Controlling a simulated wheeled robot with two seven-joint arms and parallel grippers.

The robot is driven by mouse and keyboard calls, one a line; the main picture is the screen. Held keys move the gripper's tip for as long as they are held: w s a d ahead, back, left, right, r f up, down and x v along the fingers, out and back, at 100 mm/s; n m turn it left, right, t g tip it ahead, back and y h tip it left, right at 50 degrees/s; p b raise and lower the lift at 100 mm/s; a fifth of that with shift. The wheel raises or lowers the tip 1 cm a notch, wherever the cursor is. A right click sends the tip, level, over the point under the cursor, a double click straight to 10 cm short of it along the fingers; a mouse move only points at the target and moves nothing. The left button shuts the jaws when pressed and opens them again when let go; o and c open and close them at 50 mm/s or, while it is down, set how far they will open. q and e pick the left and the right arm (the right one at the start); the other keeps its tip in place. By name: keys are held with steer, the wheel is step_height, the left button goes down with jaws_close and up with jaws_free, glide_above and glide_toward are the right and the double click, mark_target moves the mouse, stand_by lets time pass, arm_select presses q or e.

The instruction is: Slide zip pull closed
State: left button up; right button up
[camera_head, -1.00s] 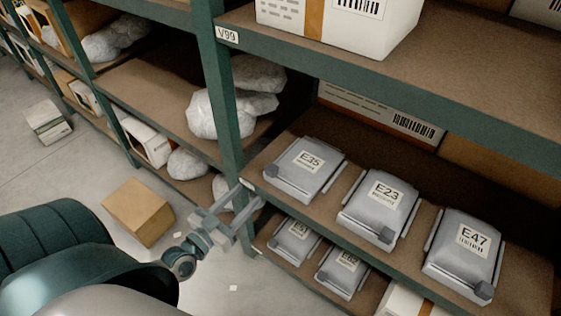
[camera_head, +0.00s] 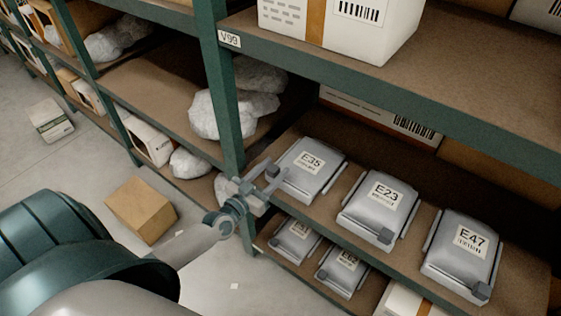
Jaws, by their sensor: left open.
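Three grey pouches with printed labels lie on the middle shelf: E35 (camera_head: 325,178), E23 (camera_head: 378,212) and E47 (camera_head: 462,262). E23 has a dark zip pull (camera_head: 385,236) at its front edge, and E47 has a similar zip pull (camera_head: 481,290) at its front right corner. My left gripper (camera_head: 271,174) is open at the front left corner of E35. Its fingers cover that corner, so the zip pull there is hidden. I cannot tell whether the fingers touch the pouch. My right gripper is not in view.
The upper shelf, with a white box (camera_head: 345,25), hangs above the pouches. More pouches (camera_head: 343,270) lie on the shelf below. A cardboard box (camera_head: 140,210) sits on the floor.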

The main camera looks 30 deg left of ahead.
arm_select(q)
steer(key=shift+w+d, duration=0.2)
steer(key=shift+w, duration=1.8)
jaws_close()
